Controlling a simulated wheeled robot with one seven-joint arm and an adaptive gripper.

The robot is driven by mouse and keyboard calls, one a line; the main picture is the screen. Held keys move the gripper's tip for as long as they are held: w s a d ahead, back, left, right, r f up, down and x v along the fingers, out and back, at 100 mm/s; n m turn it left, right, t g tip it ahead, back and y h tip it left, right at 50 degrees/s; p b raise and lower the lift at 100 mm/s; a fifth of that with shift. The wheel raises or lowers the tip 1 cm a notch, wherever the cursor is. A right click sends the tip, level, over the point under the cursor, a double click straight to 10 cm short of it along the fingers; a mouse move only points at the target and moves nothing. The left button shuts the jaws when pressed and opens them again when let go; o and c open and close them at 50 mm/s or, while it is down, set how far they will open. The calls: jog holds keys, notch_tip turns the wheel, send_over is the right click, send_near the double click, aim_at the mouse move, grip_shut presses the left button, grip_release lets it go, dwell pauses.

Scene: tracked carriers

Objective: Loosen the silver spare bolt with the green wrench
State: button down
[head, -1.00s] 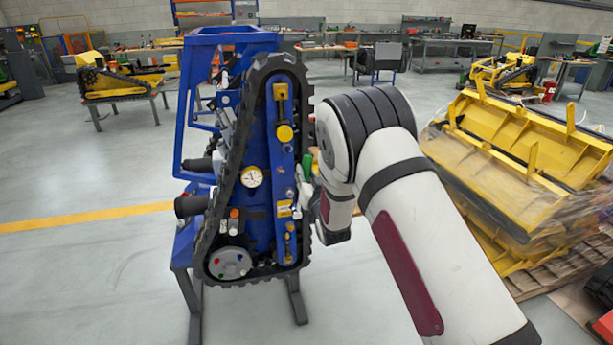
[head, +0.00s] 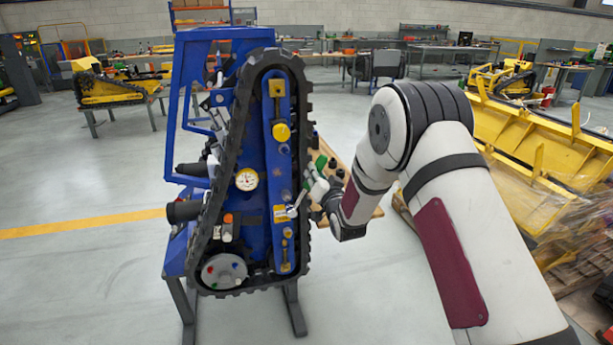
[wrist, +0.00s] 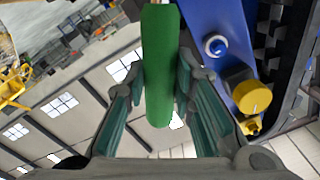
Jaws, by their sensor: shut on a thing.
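My gripper (head: 322,193) is shut on the green wrench (head: 321,162), to the right of the blue track frame. In the wrist view the wrench's green handle (wrist: 160,65) lies between the two fingers. Its silver end (head: 292,211) reaches left to the blue side beam, beside a small yellow plate. I cannot tell whether it is seated on a bolt. Which is the spare bolt is not clear.
The black rubber track (head: 232,150) surrounds the blue beam (head: 280,100). A yellow knob (head: 281,132) and a white gauge (head: 247,179) stick out nearby. A wooden surface (head: 345,158) with dark parts stands behind my gripper. The floor at left is clear.

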jog(key=w+d+f+m+b, duration=0.2)
jog(key=d+f+m+b, duration=0.2)
jog(key=d+f+m, duration=0.2)
jog(key=shift+d+f+m+b, duration=0.3)
jog(key=shift+f+m, duration=0.2)
jog(key=shift+m, duration=0.3)
jog(key=shift+b+x, duration=1.5)
jog(key=shift+b, duration=0.15)
dwell(3.0)
dwell(0.8)
jog(key=c, duration=2.1)
grip_release()
grip_shut()
jog(key=shift+r, duration=0.15)
jog(key=shift+s+a+r+n, duration=0.1)
jog(key=shift+a+r+n, duration=0.2)
jog(key=shift+r+n, duration=0.35)
